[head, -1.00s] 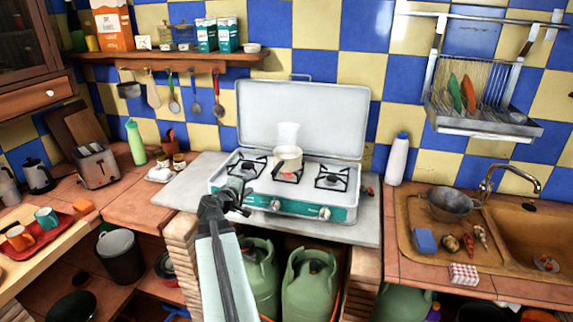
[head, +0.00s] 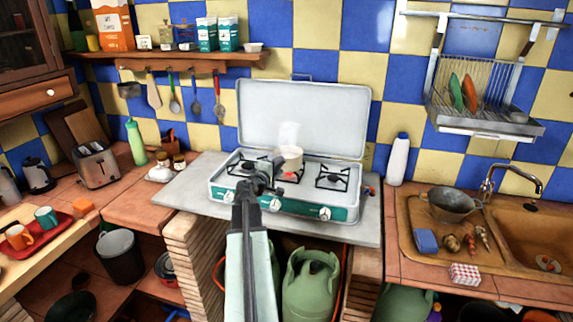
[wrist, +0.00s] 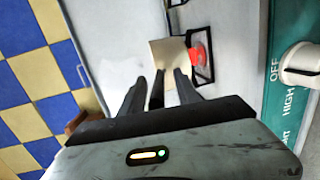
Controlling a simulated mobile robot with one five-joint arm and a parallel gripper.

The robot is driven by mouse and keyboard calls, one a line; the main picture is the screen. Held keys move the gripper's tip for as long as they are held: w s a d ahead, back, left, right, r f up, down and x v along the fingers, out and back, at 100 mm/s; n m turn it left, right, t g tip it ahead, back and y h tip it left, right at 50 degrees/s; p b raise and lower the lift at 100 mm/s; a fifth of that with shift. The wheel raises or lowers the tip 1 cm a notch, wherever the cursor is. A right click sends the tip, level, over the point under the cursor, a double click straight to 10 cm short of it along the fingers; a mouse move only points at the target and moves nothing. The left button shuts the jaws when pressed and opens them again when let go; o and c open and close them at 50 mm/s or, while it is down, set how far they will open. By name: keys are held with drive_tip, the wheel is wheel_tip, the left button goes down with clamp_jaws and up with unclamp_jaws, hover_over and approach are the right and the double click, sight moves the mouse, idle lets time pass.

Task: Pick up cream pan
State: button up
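The cream pan (head: 290,157) is over the middle burner of the camping stove (head: 270,203). It looks somewhat tilted or raised, with the red burner showing below it; I cannot tell whether it still touches the burner. The pan (wrist: 168,55) also shows in the wrist view, straight ahead of my gripper (wrist: 160,85). A dark strip that looks like its handle (wrist: 157,92) lies between my two fingers, with gaps seen on both sides. In the head view my gripper (head: 262,183) is at the stove's front, left of the pan. The fingers look open.
The raised stove lid (head: 300,115) stands behind the pan. Burner grates (head: 333,178) and front knobs (head: 325,212) are close by. A white bottle (head: 397,160) stands to the right. The pale worktop left of the stove is clear.

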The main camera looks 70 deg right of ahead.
drive_tip(key=shift+d+f, duration=0.15)
drive_tip(key=shift+d, duration=0.5)
drive_tip(key=shift+a, duration=0.1)
clamp_jaws()
idle(0.8)
